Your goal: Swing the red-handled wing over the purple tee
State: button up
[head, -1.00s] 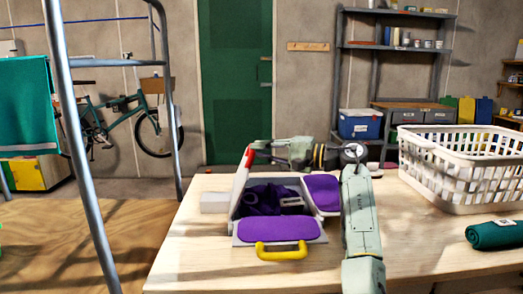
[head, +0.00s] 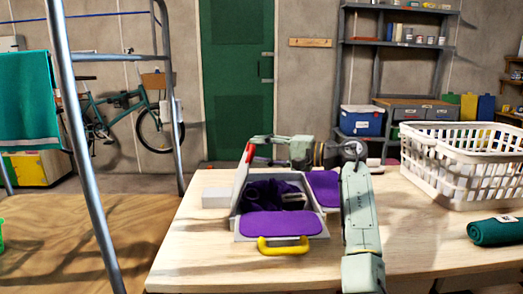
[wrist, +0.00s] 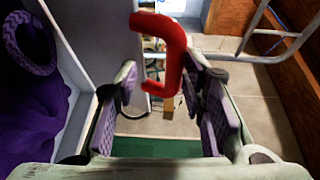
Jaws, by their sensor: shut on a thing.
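The folding board (head: 234,224) lies on the table, with the dark purple tee (head: 268,194) crumpled in its middle. The red-handled wing (head: 241,180) stands raised, nearly upright, on the board's left side. Its red handle (head: 249,153) is at the top. My gripper (head: 262,155) is at that handle; in the wrist view its pads stand on either side of the red handle (wrist: 172,50), shut on it. The tee also shows at the left of the wrist view (wrist: 30,110). A purple-padded wing lies to the right (head: 322,186), and the yellow-handled wing (head: 281,224) lies in front.
A white laundry basket (head: 425,175) and a rolled green cloth (head: 494,231) are on the table's right. A small white block (head: 215,198) sits left of the board. My arm spans the board's right side. A metal frame post (head: 90,150) stands left of the table.

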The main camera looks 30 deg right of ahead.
jog(key=v, duration=1.1)
jog(key=shift+s+d, duration=0.2)
jog(key=shift+s, duration=0.15)
